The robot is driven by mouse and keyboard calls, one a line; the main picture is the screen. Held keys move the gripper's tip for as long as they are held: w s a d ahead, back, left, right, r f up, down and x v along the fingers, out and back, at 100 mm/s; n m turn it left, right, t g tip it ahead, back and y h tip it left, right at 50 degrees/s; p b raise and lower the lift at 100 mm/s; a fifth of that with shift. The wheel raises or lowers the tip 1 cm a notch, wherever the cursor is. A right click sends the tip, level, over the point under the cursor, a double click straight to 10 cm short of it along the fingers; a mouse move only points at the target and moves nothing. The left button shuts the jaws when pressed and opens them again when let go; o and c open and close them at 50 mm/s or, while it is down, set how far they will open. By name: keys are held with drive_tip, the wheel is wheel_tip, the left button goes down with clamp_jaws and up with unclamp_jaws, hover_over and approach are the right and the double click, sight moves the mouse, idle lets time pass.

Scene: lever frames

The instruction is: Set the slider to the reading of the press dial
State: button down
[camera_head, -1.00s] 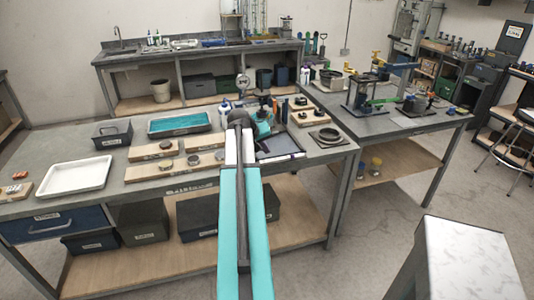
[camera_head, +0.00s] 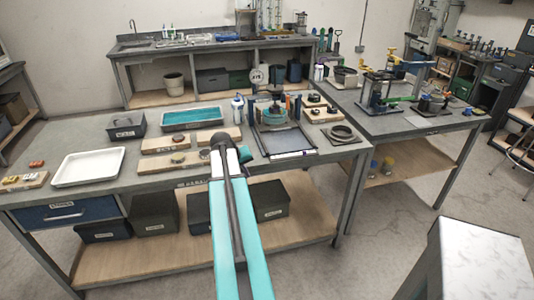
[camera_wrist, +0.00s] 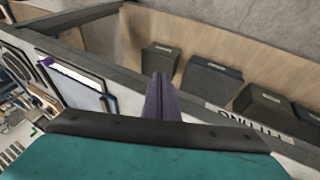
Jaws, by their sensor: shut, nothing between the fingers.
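A round white dial (camera_head: 258,76) stands upright at the back of the near bench; its reading is too small to make out. Whether it is the press dial I cannot tell. I cannot single out the slider for certain. A dark frame with a yellow-topped handle and a green bar (camera_head: 400,99) stands on the right table. My gripper shows in the wrist view (camera_wrist: 160,98) as dark purple fingers closed together with nothing between them, above the front edge of the near bench. In the head view its fingers are mostly hidden behind my arm.
The near bench bears a white tray (camera_head: 62,182), a teal-filled tray (camera_head: 192,126), a grey box (camera_head: 126,134), wooden blocks and a framed board (camera_head: 285,156). Dark boxes (camera_head: 154,214) sit on its lower shelf. A pale-topped stand (camera_head: 487,250) is at the lower right, with open floor behind it.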

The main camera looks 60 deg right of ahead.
drive_tip(key=w+a+f+n+y, duration=0.1)
drive_tip(key=w+a+f+n, duration=0.1)
drive_tip(key=a+f, duration=0.75)
drive_tip(key=w+a+f+n+g+y, duration=0.1)
drive_tip(key=w+a+f+y, duration=0.15)
drive_tip(key=a+f, duration=0.7)
drive_tip(key=w+a+f+n+y, duration=0.1)
drive_tip(key=w+a+f+n, duration=0.3)
drive_tip(key=a, duration=1.1)
drive_tip(key=s+a+f+g, duration=0.1)
drive_tip(key=s+a+f, duration=0.3)
drive_tip(key=s+a, duration=0.3)
drive_tip(key=s+a+f+n+g, duration=0.1)
drive_tip(key=s+a+f, duration=0.4)
drive_tip(key=a, duration=0.6)
drive_tip(key=s+a+f+n+g+y, duration=0.1)
drive_tip(key=s+a+f, duration=0.3)
drive_tip(key=s+a, duration=0.5)
drive_tip(key=shift+a+f+g, duration=0.35)
drive_tip(key=shift+g, duration=0.25)
drive_tip(key=shift+w, duration=0.1)
drive_tip(key=shift+d, duration=0.1)
